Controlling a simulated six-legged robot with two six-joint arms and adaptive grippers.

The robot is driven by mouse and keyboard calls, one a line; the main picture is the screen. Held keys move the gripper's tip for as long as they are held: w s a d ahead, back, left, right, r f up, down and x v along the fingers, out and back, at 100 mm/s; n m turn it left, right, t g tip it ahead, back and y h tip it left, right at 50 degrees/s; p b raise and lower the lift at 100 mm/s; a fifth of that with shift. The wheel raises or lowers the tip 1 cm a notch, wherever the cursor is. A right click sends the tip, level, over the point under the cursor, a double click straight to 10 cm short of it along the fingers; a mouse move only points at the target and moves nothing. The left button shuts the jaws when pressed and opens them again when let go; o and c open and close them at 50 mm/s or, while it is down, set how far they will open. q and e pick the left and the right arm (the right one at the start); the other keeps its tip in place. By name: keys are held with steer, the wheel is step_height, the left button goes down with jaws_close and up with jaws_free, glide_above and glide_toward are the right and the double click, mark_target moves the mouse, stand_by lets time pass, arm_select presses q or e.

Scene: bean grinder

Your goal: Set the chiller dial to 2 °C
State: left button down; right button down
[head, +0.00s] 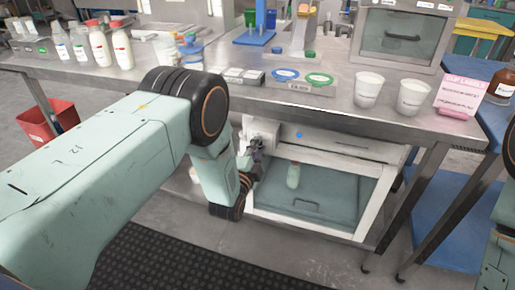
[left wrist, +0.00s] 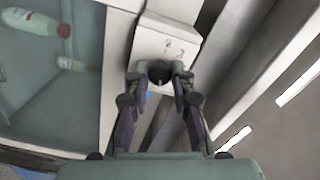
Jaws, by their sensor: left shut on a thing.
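The chiller (head: 340,146) is a white-framed unit under the steel bench, with a see-through front and a bottle inside. Its dial (left wrist: 160,70) is a small dark round knob on a white block, seen in the left wrist view. My left gripper (head: 256,152) is at the chiller's upper left corner. In the left wrist view its two fingertips (left wrist: 160,78) are shut on the dial, one on each side. The fingers hide much of the dial, and I cannot read its setting. My right gripper is not in view.
The steel bench (head: 330,108) overhangs the chiller, and its legs stand close on the right. White cups (head: 368,90), bottles (head: 97,48) and a pink sign (head: 459,98) stand on the bench. A red bin (head: 46,122) is at the left.

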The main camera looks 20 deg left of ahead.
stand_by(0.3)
arm_select(q)
steer(key=c, duration=1.1)
jaws_free()
steer(key=s, duration=1.2)
steer(key=shift+a, duration=0.2)
